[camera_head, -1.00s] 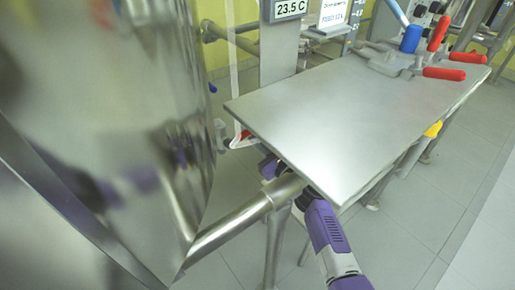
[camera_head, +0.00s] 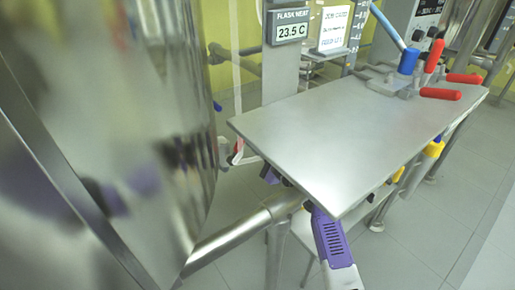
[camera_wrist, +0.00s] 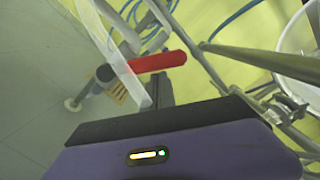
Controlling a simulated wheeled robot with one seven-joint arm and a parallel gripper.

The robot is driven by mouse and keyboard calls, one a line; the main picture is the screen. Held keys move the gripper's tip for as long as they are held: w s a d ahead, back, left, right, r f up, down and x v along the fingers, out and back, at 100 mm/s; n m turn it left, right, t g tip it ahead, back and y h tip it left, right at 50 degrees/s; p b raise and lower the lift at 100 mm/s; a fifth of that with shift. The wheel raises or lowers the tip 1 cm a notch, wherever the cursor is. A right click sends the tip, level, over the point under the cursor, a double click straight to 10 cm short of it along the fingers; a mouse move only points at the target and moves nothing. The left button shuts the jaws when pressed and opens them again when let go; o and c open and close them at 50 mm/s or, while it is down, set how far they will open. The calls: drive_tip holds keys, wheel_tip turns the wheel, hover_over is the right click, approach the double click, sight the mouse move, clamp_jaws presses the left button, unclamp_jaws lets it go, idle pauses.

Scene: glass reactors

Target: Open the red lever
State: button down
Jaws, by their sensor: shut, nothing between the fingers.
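My purple arm (camera_head: 330,240) reaches under the tabletop, which hides most of my gripper.
A steel tabletop (camera_head: 330,140) lies over my arm. Red handles (camera_head: 440,94) and a blue one (camera_head: 408,60) stand on its far right. A steel pipe (camera_head: 230,240) runs close to the arm. A large shiny vessel (camera_head: 120,120) fills the left. Blue hoses (camera_wrist: 235,18) hang behind the lever.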

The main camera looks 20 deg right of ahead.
drive_tip(key=shift+s+a+r+n+g, duration=0.15)
drive_tip(key=shift+a+r+n, duration=0.35)
drive_tip(key=shift+n, duration=0.45)
drive_tip(key=shift+s+a+r+n+g, duration=0.1)
drive_tip(key=shift+s+a+r+n, duration=0.15)
drive_tip(key=shift+a+n, duration=0.55)
drive_tip(key=shift+s+a+r+n+g, duration=0.1)
drive_tip(key=shift+a+r+n, duration=0.25)
drive_tip(key=shift+n, duration=0.8)
